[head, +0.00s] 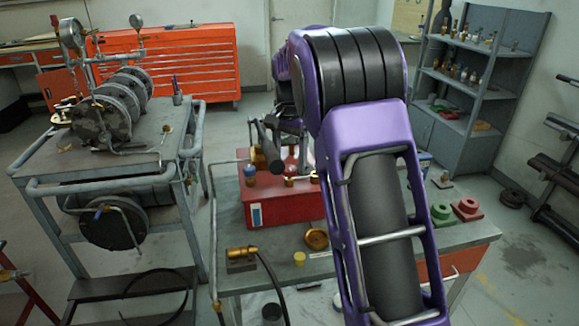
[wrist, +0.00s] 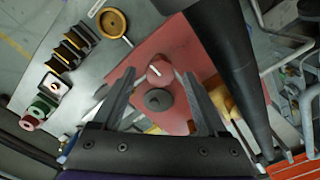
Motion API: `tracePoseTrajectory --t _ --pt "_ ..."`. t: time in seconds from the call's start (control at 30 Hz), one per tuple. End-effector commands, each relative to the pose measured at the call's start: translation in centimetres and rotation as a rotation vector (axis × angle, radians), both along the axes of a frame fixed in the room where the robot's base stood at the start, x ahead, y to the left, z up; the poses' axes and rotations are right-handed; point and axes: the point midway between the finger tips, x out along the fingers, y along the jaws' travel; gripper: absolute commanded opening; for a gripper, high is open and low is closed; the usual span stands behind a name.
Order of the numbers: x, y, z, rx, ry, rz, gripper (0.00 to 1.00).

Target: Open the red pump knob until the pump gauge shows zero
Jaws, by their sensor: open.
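The red pump (head: 262,213) is a box on the workbench, left of my arm in the head view. In the wrist view its red top (wrist: 185,45) lies below my gripper (wrist: 159,76). The red knob (wrist: 160,68), with a white mark, shows between the fingertips. A dark grey round part (wrist: 158,100) sits just behind it. The fingers are spread, one on each side of the knob, with visible gaps; I cannot tell their height relative to it. I cannot make out a pump gauge face or reading.
A thick black tube (wrist: 230,50) stands close to the right finger. A brass fitting (head: 241,255) with a hose lies at the bench front. Green (head: 441,213) and red flanged parts (head: 466,208) stand right. A cart (head: 60,160) with gauges is left.

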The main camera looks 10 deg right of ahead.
Motion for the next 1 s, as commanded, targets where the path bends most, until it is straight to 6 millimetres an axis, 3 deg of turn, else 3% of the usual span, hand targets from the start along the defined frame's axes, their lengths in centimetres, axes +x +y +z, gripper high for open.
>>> tracePoseTrajectory --t 0.4,0.83,1.0 --pt "0.01 0.01 -0.96 0.000 -0.001 0.000 0.76" --pt "0.02 0.01 -0.94 0.000 -0.001 0.000 0.00" --pt "0.01 0.00 -0.91 0.000 -0.001 0.003 0.00"
